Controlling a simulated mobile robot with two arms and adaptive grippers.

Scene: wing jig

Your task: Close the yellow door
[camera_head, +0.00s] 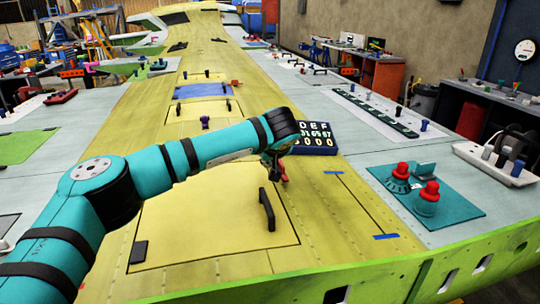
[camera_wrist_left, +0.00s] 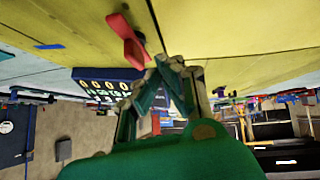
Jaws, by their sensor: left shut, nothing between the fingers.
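The yellow door (camera_head: 215,235) is a square panel outlined by a dark seam in the near part of the yellow wing surface. It looks roughly level with that surface; I cannot tell whether it is fully seated. A black upright handle (camera_head: 266,210) stands near its right edge, and a dark block (camera_head: 139,252) lies at its left edge. My left gripper (camera_head: 279,172) is shut and empty, above and beyond the handle and apart from it. Its fingers also show in the left wrist view (camera_wrist_left: 164,64), close to a small red part (camera_wrist_left: 127,40). My right gripper is not in view.
A dark number board (camera_head: 316,138) stands just beyond my left gripper. A teal plate with red knobs (camera_head: 427,192) lies to the right, and a white box (camera_head: 494,162) sits farther right. My left arm covers the door's far left area. The wing's green front edge is nearest.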

